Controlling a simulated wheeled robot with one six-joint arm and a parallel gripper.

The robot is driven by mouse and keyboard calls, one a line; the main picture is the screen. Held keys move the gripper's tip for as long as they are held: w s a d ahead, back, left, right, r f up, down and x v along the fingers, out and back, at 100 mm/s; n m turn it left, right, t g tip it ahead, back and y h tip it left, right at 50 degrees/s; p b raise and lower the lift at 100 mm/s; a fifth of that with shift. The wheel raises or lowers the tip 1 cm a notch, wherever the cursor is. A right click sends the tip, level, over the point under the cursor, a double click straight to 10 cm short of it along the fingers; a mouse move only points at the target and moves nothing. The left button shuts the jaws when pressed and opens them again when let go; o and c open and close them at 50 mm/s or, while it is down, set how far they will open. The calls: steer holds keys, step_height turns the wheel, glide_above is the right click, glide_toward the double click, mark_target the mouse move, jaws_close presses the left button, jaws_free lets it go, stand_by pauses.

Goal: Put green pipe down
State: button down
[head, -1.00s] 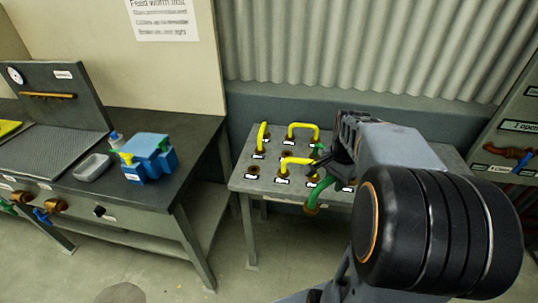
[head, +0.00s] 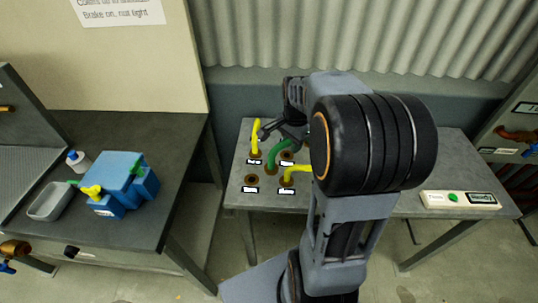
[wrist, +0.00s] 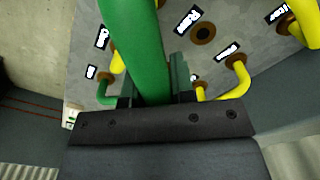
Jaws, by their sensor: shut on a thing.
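My gripper (head: 274,131) is over the left part of the grey table (head: 450,160). In the wrist view its two fingers (wrist: 152,88) are shut on a thick green pipe (wrist: 138,35). The curved green pipe (head: 285,147) shows in the head view just below the gripper, close above the table's labelled brown sockets. I cannot tell whether its ends touch a socket. A brown-rimmed socket (wrist: 203,33) is empty beside it in the wrist view. Another green pipe end (wrist: 103,92) shows behind the held pipe.
A yellow pipe (head: 255,135) stands at the table's left edge and another yellow pipe (head: 295,172) near the front. A white panel with a green button (head: 453,198) lies at the right. A blue block device (head: 122,183) and grey tray (head: 50,201) sit on the left bench.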

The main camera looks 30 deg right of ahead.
steer(key=w+a+f, duration=0.1)
steer(key=w+f, duration=0.1)
steer(key=w+a+f, duration=0.1)
steer(key=w+f, duration=0.1)
steer(key=w+a+f, duration=0.2)
steer(key=f, duration=0.1)
steer(key=shift+w, duration=0.2)
steer(key=shift+w+f, duration=0.1)
steer(key=shift+f, duration=1.5)
steer(key=shift+f, duration=0.1)
steer(key=shift+f, duration=0.15)
steer(key=c, duration=1)
jaws_free()
steer(key=shift+o, duration=0.2)
